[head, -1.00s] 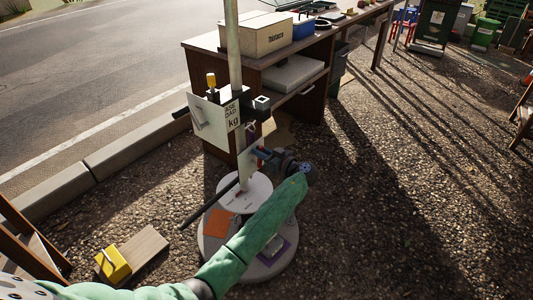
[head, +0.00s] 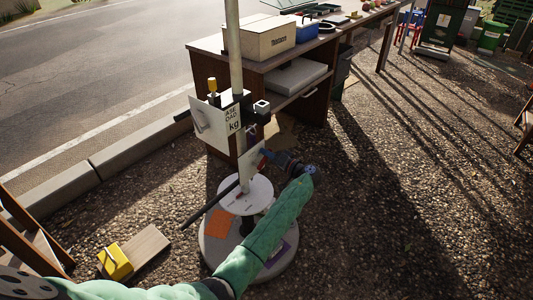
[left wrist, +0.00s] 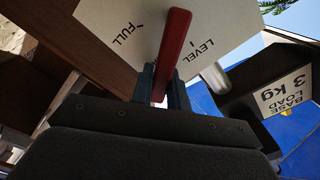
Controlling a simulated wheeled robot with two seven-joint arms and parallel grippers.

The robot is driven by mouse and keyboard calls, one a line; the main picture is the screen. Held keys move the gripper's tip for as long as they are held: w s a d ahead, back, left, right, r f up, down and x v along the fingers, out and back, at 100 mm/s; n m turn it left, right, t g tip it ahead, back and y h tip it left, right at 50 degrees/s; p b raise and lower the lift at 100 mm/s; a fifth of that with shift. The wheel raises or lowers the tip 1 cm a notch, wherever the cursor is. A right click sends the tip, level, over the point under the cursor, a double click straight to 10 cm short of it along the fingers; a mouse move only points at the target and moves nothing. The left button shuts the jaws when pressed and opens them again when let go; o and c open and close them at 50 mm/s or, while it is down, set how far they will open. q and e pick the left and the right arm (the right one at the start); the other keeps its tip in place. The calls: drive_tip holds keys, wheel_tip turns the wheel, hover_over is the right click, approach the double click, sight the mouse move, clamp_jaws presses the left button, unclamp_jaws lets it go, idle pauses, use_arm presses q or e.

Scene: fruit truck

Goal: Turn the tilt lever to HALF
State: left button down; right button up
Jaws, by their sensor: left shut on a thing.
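The tilt lever (left wrist: 173,48) is a red bar in front of a white dial plate (left wrist: 108,14) in the left wrist view. The plate shows the words FULL, left of the lever, and LEVEL, right of it. The lever stands between these two marks; no HALF label shows. My left gripper (left wrist: 163,88) is shut on the lever, with a dark finger on each side. In the head view my left gripper (head: 266,154) is at the right edge of the small white plate (head: 247,172) on the post. My right gripper is not in view.
A pale post (head: 235,60) rises from a round base (head: 215,255). A larger white kg panel (head: 212,125) is fixed above the dial, and a black rod sticks out low left. A brown desk (head: 208,75) stands close behind. Gravel at right is open.

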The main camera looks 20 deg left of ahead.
use_arm(q)
drive_tip(key=shift+w+f+m, duration=0.15)
drive_tip(key=shift+m, duration=0.25)
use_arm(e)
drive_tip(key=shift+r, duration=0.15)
use_arm(q)
drive_tip(key=shift+d, duration=0.1)
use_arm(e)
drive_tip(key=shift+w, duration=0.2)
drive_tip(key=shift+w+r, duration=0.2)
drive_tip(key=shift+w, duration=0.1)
